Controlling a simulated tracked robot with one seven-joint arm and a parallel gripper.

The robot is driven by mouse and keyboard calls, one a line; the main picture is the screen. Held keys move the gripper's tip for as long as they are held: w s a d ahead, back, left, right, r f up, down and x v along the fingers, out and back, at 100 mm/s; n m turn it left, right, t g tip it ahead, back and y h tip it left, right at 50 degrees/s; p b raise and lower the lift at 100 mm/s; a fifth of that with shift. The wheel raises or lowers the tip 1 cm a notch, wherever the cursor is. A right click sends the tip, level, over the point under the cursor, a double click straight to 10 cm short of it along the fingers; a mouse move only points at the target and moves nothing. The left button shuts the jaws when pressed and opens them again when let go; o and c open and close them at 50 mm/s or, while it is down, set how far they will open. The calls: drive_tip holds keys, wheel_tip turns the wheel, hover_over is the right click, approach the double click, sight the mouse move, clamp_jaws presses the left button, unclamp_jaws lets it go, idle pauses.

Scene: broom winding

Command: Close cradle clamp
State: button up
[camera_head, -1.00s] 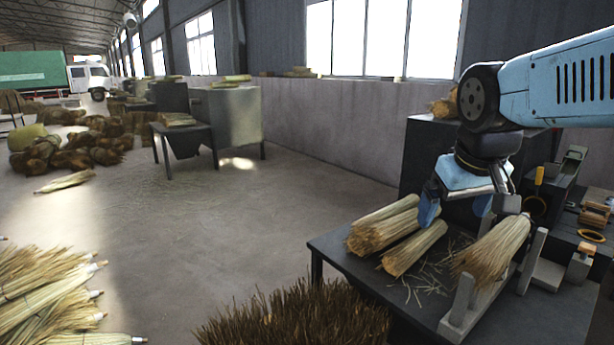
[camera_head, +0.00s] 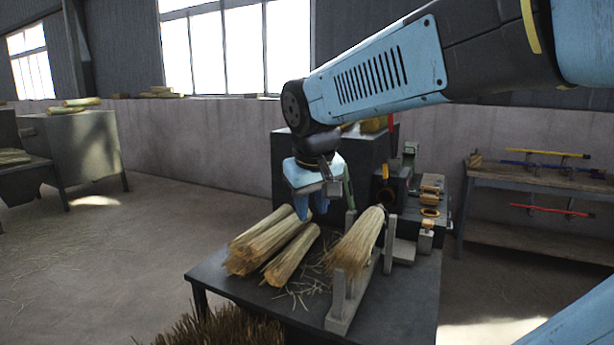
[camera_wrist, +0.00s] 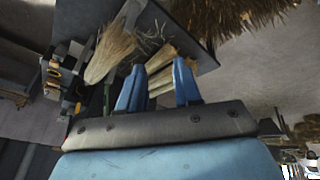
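The cradle (camera_head: 345,308) is a grey metal rest with upright posts on the dark table (camera_head: 262,312). A straw broom bundle (camera_head: 356,242) lies in it, slanting between the posts; it also shows in the wrist view (camera_wrist: 110,52). A thin dark green upright bar (camera_head: 348,188) stands by the far end of the cradle; I cannot tell whether it is the clamp. My gripper (camera_head: 311,206) points down, left of the cradle, above the far ends of the loose bundles. In the wrist view its blue fingers (camera_wrist: 158,88) are apart with nothing held between them.
Loose straw bundles (camera_head: 270,245) lie left of the cradle, with straw scraps between. A machine with orange-yellow parts (camera_head: 428,205) stands behind right. A dark cabinet (camera_head: 290,165) stands behind my gripper. A rack with coloured rods (camera_head: 535,180) is at right. Open floor lies left.

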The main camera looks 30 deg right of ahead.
drive_tip(key=w+d+g+h, duration=0.1)
drive_tip(key=w+d, duration=0.2)
drive_tip(key=w, duration=0.2)
drive_tip(key=w+d+r+h, duration=0.1)
drive_tip(key=w+d, duration=0.1)
drive_tip(key=w, duration=0.3)
drive_tip(key=w+d+g+h, duration=0.1)
drive_tip(key=w+d+h, duration=0.1)
drive_tip(key=w, duration=0.4)
drive_tip(key=shift+d+r+g, duration=0.3)
drive_tip(key=shift+d+r, duration=0.1)
drive_tip(key=shift+d, duration=0.45)
clamp_jaws()
drive_tip(key=w+d+f+g+h, duration=0.15)
drive_tip(key=w+d, duration=0.25)
drive_tip(key=w, duration=0.4)
drive_tip(key=w+d+f+g+h, duration=0.1)
drive_tip(key=w+d+h, duration=0.2)
drive_tip(key=w, duration=0.5)
drive_tip(key=w+d+f+n+h, duration=0.1)
drive_tip(key=w+f+h, duration=0.5)
drive_tip(key=w, duration=0.5)
drive_tip(key=w+d+f+h, duration=0.2)
drive_tip(key=w+f+h, duration=0.2)
drive_tip(key=w+f, duration=0.55)
drive_tip(key=s+r+x, duration=0.1)
drive_tip(key=x, duration=1.1)
drive_tip(key=shift+s+r, duration=0.3)
drive_tip(key=shift+r, duration=0.15)
